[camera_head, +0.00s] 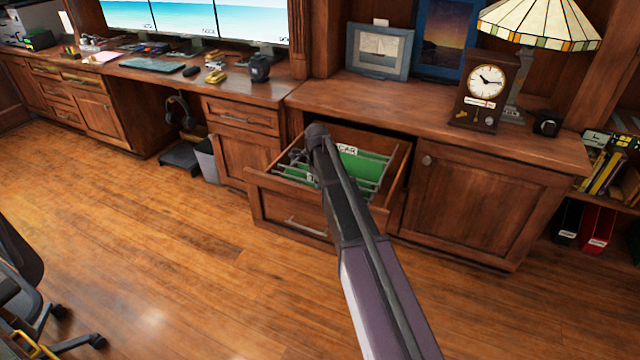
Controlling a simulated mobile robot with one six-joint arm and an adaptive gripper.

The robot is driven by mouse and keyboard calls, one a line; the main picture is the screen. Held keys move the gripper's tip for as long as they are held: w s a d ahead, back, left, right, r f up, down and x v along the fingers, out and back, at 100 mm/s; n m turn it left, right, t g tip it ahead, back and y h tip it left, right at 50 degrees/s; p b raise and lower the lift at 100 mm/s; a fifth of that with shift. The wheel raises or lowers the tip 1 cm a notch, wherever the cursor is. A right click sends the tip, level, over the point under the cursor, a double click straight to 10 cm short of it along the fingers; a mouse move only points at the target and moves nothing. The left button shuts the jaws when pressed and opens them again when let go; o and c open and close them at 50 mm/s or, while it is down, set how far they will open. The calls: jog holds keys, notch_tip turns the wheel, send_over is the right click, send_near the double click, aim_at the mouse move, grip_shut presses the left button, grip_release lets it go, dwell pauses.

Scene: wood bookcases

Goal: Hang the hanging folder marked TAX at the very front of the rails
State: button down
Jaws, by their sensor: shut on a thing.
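The drawer (256,184) of the cabinet is pulled open, with green hanging folders (362,168) on its rails. One white tab reads CAR (348,150), toward the back. Nearer the front, a white tab of the TAX folder (312,178) shows only its first letter, T; my arm covers the rest. My gripper (298,160) is over the left part of the drawer, just above and left of that tab, and is shut on the folder. My arm hides the fingertips' grip, and whether the folder's hooks rest on the rails cannot be told.
The cabinet top (430,100) overhangs the back of the drawer. A clock (482,92), lamp (540,25) and picture frames (378,52) stand on it. A bin (207,160) is left of the drawer. The floor (170,250) in front is clear; a chair (25,270) is far left.

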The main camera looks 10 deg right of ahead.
jog(key=shift+f+b, duration=1.7)
jog(key=shift+f, duration=0.25)
jog(key=c, duration=0.7)
grip_release()
